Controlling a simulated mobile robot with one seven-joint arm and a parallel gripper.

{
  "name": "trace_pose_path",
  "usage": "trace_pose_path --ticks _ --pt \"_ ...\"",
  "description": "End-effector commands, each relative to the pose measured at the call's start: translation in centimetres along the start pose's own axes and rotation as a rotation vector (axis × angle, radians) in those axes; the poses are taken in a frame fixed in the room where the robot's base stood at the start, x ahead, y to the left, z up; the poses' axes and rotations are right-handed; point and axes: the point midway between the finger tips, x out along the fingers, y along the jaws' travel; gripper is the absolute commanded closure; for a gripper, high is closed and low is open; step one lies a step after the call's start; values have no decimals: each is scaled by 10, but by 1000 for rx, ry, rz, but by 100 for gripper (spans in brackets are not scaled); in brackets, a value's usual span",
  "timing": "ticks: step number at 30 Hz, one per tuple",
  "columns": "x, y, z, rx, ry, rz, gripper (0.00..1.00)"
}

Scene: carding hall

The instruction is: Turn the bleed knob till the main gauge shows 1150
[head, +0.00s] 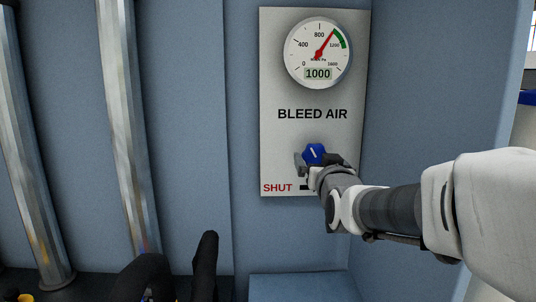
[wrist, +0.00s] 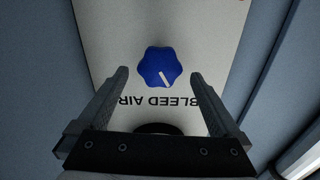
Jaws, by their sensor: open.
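The bleed knob (head: 313,153) is blue, lobed, with a white line, on a pale panel marked BLEED AIR. In the head view its line leans to the upper left. The knob also shows in the wrist view (wrist: 155,66), its line slanting to the lower right. The main gauge (head: 318,52) above has a red needle near the start of its green band, and its digital window reads 1000. My gripper (wrist: 158,76) is open, with one finger on each side of the knob and gaps between. In the head view my gripper (head: 310,161) partly hides the knob.
The panel (head: 275,90) is fixed to a blue wall, with a red SHUT label (head: 277,188) at lower left; my arm covers its lower right. Metal pipes (head: 128,120) stand at left. A blue side wall (head: 440,80) rises at right. A low blue ledge (head: 300,287) lies below.

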Motion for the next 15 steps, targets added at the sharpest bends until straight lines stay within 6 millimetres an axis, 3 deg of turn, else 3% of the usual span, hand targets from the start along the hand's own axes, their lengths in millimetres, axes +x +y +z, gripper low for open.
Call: trace_pose_path --ticks 6,15 --pt "29 0 0 -1 -1 0 0" --pt "42 0 0 0 0 1 0"
